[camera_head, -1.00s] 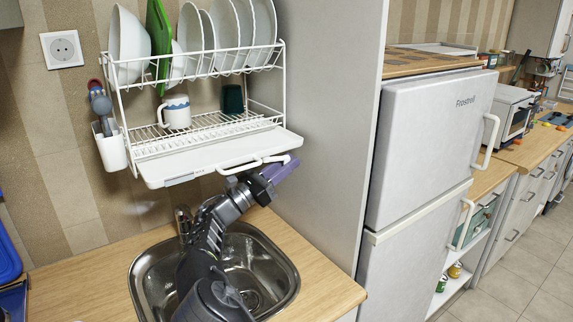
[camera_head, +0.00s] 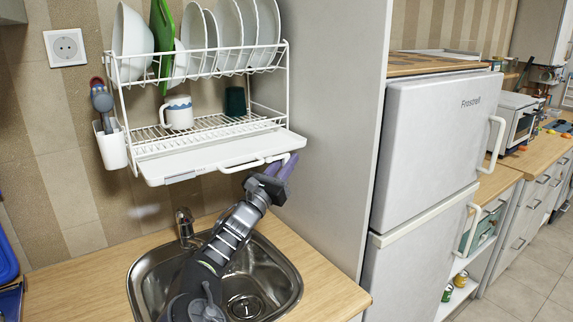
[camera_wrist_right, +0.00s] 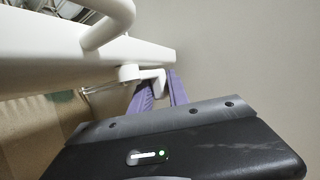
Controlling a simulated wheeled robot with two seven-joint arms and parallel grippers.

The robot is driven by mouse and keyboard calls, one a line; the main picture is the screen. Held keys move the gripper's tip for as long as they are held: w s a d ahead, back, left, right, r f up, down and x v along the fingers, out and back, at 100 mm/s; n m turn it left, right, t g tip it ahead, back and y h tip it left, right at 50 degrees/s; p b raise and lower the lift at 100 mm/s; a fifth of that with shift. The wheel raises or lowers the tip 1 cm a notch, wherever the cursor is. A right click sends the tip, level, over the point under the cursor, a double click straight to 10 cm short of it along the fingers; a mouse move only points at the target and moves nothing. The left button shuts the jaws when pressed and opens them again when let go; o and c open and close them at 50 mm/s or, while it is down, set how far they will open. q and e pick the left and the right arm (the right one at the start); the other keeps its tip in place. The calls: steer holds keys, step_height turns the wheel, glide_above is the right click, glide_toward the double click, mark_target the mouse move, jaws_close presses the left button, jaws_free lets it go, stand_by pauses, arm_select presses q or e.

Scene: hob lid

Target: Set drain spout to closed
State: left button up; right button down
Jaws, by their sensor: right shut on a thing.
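The white drain spout (camera_wrist_right: 150,77) sticks out below the drip tray in the right wrist view, between or against the purple fingertips. The white drip tray (camera_head: 190,167) sits at the bottom of the dish rack, with a white handle (camera_head: 245,164) along its front. My right gripper (camera_head: 283,168) is under the tray's right front corner, fingers pointing up, shut on the spout. In the right wrist view the purple fingers (camera_wrist_right: 160,92) partly hide the spout, so its exact angle is hard to tell. My left gripper is not in view.
The wire dish rack (camera_head: 205,130) holds plates, a green board and a mug (camera_head: 177,112). A steel sink (camera_head: 290,290) with a tap (camera_head: 184,222) lies below my arm. A tall grey panel (camera_head: 335,120) stands close on the right, beside the fridge (camera_head: 435,150).

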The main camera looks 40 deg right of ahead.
steer(key=c, duration=1.3)
jaws_free()
steer(key=shift+s+a+f, duration=0.15)
steer(key=shift+a+f, duration=0.15)
steer(key=shift+a, duration=0.15)
steer(key=b+v, duration=0.2)
steer(key=v, duration=0.4)
steer(key=shift+s+a, duration=0.2)
steer(key=shift+a, duration=0.1)
